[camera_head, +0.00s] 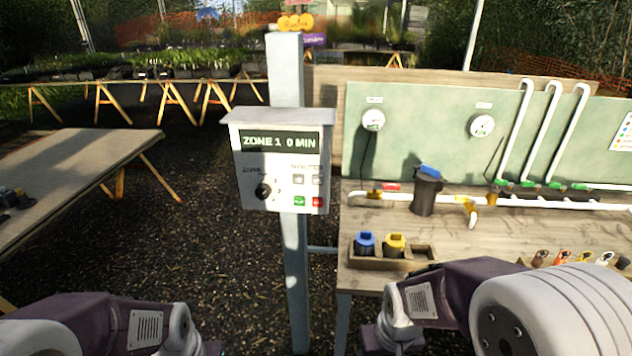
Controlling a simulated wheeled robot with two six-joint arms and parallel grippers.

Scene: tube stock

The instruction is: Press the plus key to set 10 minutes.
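A white control box (250,155) is mounted on a grey post (286,75) in the middle of the view. Its display (279,142) reads "ZONE 1 0 MIN". Two small grey keys, a left one (298,180) and a right one (317,180), sit under the minutes label. Their symbols are too small to read, so I cannot tell which is plus. Below them are a green key (299,201) and a red key (317,202). A black zone knob (263,191) is at the left. My arms show low in view, apart from the box; neither gripper's fingers show.
A wooden bench (500,232) with a green backboard (425,130), white pipes and a black filter (427,192) stands at the right. Blue (364,243) and yellow-capped (395,244) parts sit in a wooden tray. A table (75,175) is at the left. Space before the box looks clear.

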